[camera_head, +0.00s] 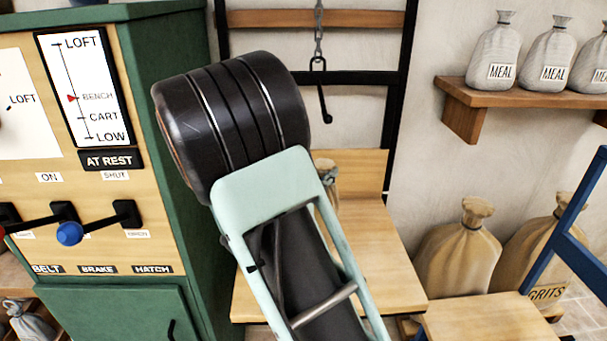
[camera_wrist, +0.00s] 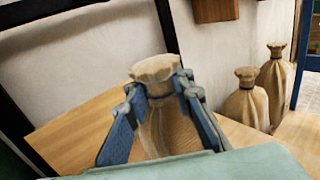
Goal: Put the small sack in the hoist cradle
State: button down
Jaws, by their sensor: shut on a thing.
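My gripper (camera_wrist: 159,86) shows in the wrist view with its two blue fingers shut on the neck of a small tan sack (camera_wrist: 172,128). The sack is upright, with its tied top above the fingers. Its base is hidden, so I cannot tell whether it touches the wood below. In the head view my arm hides the gripper and most of the sack (camera_head: 329,171). A wooden platform with a raised back board (camera_head: 385,245), seemingly the hoist cradle, lies behind and below my arm. It also shows under the sack in the wrist view (camera_wrist: 85,125).
A chain hook (camera_head: 321,95) hangs before a black frame. A green control cabinet (camera_head: 165,150) stands left; its pointer is at BENCH and its sign reads AT REST. Large tan sacks (camera_head: 460,250) and a blue rail (camera_head: 575,215) stand right, below a shelf (camera_head: 520,100) of MEAL sacks.

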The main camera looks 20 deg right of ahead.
aim_at(338, 199)
jog(key=d+f, duration=0.2)
jog(key=d+f+b, duration=0.1)
jog(key=d+f, duration=0.1)
jog(key=f, duration=0.1)
jog(key=shift+w+d+f, duration=0.1)
jog(key=shift+d, duration=0.05)
notch_tip(338, 199, down, 3)
jog(key=shift+d+f+b, duration=0.15)
jog(key=shift+b, duration=0.25)
jog(key=c, duration=2.1)
grip_release()
jog(key=shift+f, duration=0.25)
jog(key=o, duration=0.4)
jog(key=shift+r, duration=0.1)
